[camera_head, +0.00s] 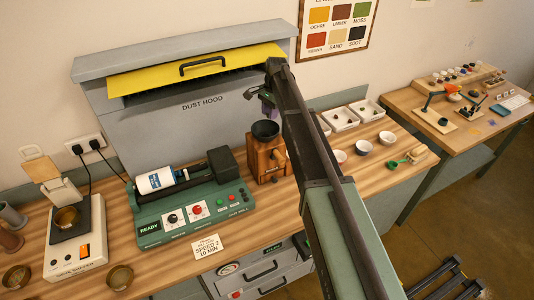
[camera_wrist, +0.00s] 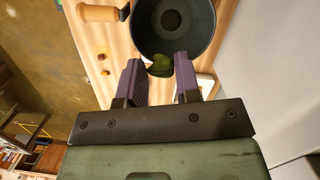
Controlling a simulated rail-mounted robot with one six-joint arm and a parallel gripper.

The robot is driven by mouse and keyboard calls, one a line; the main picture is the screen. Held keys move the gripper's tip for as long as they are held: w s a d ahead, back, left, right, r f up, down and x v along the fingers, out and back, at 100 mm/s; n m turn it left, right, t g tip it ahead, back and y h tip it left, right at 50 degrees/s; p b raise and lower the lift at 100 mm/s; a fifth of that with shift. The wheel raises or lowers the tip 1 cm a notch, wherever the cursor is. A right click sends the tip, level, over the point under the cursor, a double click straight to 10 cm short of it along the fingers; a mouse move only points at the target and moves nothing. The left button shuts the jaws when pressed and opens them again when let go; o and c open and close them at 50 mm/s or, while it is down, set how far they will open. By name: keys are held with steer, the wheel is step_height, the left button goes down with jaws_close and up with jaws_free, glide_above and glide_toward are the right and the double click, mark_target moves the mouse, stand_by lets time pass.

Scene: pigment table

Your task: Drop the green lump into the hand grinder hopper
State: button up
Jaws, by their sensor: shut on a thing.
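The hand grinder (camera_head: 262,160) is a wooden box on the bench with a dark round hopper (camera_head: 265,131) on top. In the wrist view the hopper (camera_wrist: 150,45) is a wide dark bowl with a darker centre. My gripper (camera_head: 268,110) hangs above the hopper, its purple fingers pointing down. In the wrist view my gripper (camera_wrist: 160,67) is shut on the green lump (camera_wrist: 160,66), which shows between the fingertips near the hopper's edge. The height between lump and hopper is hard to judge. The lump cannot be made out in the head view.
The grinder's crank handle (camera_wrist: 100,13) sticks out beside the hopper. Small bowls (camera_head: 362,147) and white trays (camera_head: 340,118) stand to the right.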

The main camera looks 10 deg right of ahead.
step_height(320, 180, down, 6)
steer(key=b, duration=0.5)
steer(key=shift+d, duration=0.1)
steer(key=shift+r, duration=0.1)
steer(key=o, duration=1)
steer(key=shift+r, duration=0.1)
steer(key=r+p, duration=0.3)
steer(key=d+r+p, duration=0.1)
steer(key=r+p, duration=0.3)
steer(key=w+r+p, duration=0.1)
steer(key=r+p, duration=0.2)
steer(key=shift+d+r+p, duration=0.2)
steer(key=shift+r+p, duration=0.1)
steer(key=shift+r, duration=0.05)
steer(key=shift+f, duration=0.1)
